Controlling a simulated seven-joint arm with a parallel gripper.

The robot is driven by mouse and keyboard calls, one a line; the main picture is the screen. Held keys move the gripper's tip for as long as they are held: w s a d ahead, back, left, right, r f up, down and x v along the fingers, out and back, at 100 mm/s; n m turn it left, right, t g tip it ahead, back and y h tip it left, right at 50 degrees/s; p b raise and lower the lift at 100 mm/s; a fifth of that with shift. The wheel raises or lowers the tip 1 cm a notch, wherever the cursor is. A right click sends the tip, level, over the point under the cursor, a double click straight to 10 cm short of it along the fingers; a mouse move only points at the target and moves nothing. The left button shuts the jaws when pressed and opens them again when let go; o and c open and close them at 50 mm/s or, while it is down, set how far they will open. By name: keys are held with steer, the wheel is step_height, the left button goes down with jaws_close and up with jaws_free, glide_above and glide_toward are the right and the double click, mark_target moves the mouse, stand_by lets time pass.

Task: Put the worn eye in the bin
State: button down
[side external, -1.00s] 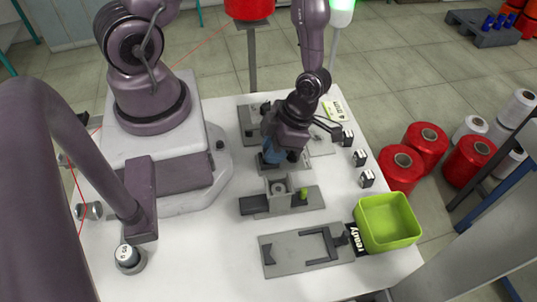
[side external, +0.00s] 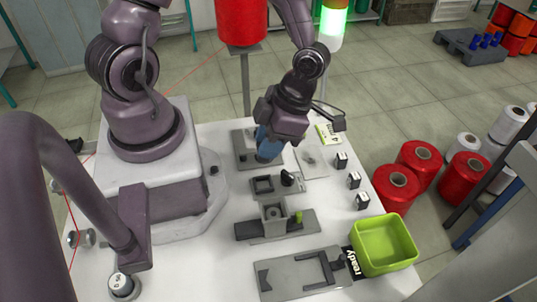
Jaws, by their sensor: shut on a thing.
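My gripper (side external: 266,158) has blue fingers pointing down over the back part of the white table, behind a small grey square fixture (side external: 262,185). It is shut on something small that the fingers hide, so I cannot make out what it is. I cannot pick out the worn eye anywhere in this view. The bin is an open light-green box (side external: 384,262) at the table's front right corner. It looks empty, and my gripper is well away from it, to the back left.
A grey block fixture with a green piece (side external: 298,216) stands in the middle of the table. In front is a flat grey plate (side external: 285,279) beside a black "ready" label (side external: 352,262). Several small black-and-white blocks (side external: 353,180) line the right edge. Red spools (side external: 397,187) stand beyond it.

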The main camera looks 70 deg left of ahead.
steer(key=shift+s+d+r, duration=0.15)
steer(key=shift+d+r, duration=0.15)
steer(key=shift+d, duration=0.05)
steer(key=w+d+n+h, duration=0.2)
steer(key=w+d+n, duration=0.4)
steer(key=w+d, duration=1.2)
steer(key=shift+d+x, duration=0.15)
steer(key=shift+x, duration=0.95)
steer(key=shift+d+x, duration=0.15)
steer(key=shift+x, duration=0.9)
steer(key=shift+w+f, duration=0.15)
steer(key=shift+f, duration=0.5)
steer(key=shift+f, duration=0.25)
